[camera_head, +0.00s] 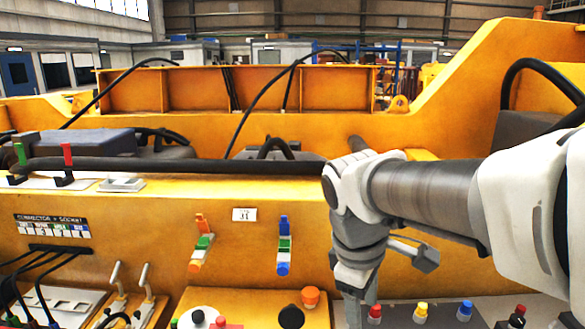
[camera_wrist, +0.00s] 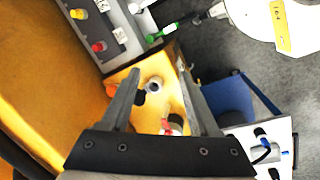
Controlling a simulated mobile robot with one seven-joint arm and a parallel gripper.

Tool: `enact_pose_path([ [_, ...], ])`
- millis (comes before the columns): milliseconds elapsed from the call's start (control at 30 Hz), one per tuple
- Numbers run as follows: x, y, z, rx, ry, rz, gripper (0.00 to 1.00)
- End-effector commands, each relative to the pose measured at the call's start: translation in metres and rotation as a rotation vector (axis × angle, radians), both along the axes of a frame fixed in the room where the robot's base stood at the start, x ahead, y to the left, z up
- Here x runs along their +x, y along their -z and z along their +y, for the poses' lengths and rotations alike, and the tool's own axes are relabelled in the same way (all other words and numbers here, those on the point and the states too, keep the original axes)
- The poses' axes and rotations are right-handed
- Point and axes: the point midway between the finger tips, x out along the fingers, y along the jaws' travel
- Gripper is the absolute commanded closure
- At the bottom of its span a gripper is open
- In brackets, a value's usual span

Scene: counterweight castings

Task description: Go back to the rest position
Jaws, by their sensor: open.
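My gripper (camera_head: 357,308) hangs at the end of my arm on the right of the head view, pointing down in front of the yellow frame; its lower end is cut off by the picture's edge. In the wrist view my gripper (camera_wrist: 158,70) shows two grey fingers spread apart with nothing between them. I cannot tell how far the fingertips are above the block.
The yellow frame (camera_head: 140,215) carries two coloured connector stacks, one on the left (camera_head: 202,243) and one on the right (camera_head: 283,245). Two levers (camera_head: 146,280) stand at lower left. A blue box (camera_wrist: 228,98) and a white tagged part (camera_wrist: 255,18) lie over the grey floor.

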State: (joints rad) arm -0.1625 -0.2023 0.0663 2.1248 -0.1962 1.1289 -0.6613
Motion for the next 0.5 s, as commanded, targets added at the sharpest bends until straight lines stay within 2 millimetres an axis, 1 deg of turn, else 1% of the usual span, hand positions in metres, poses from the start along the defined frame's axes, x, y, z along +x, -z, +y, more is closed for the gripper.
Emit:
enact_pose_path([
  [33,-0.011,-0.001,-0.006,0.034,0.086,-0.048,0.38],
  [300,-0.058,0.003,-0.025,0.250,0.544,-0.265,0.38],
  [400,-0.072,0.007,-0.029,0.328,0.686,-0.326,0.38],
  [500,-0.081,0.010,-0.032,0.391,0.793,-0.370,0.38],
])
